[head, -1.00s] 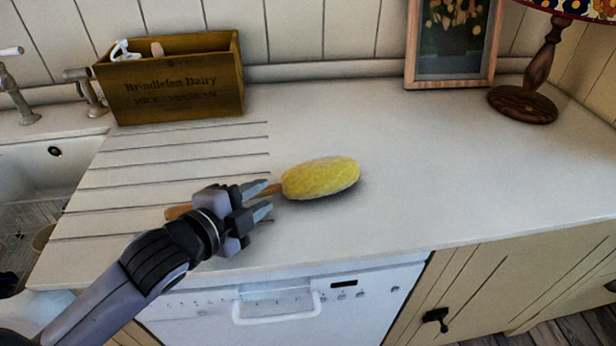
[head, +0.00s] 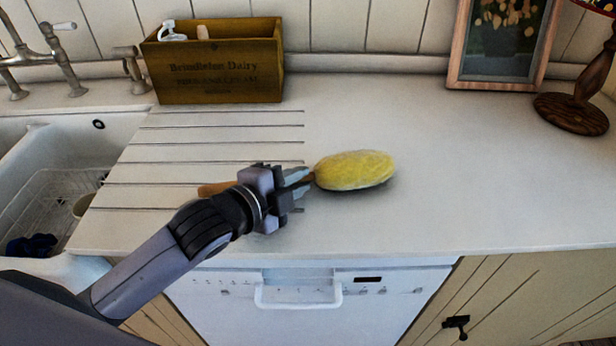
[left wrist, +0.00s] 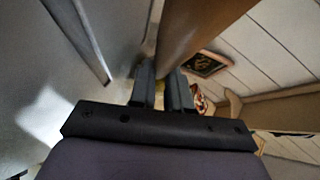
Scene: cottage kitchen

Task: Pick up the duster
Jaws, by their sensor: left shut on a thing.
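The duster (head: 355,170) has a fluffy yellow head and a wooden handle. It lies at or just above the white counter in the head view; I cannot tell whether it touches. My left gripper (head: 298,183) is shut on the handle, close behind the yellow head. The handle's end shows to the left of the gripper. In the left wrist view the brown handle (left wrist: 195,35) runs up large past the fingers (left wrist: 163,90), and only a bit of yellow shows between them. My right gripper is not in view.
A wooden dairy box (head: 215,70) holding a white spray bottle stands at the back left. A sink (head: 60,170) is at the left. A framed picture (head: 500,45) and a lamp (head: 575,105) stand at the back right. The counter's right part (head: 480,165) is clear.

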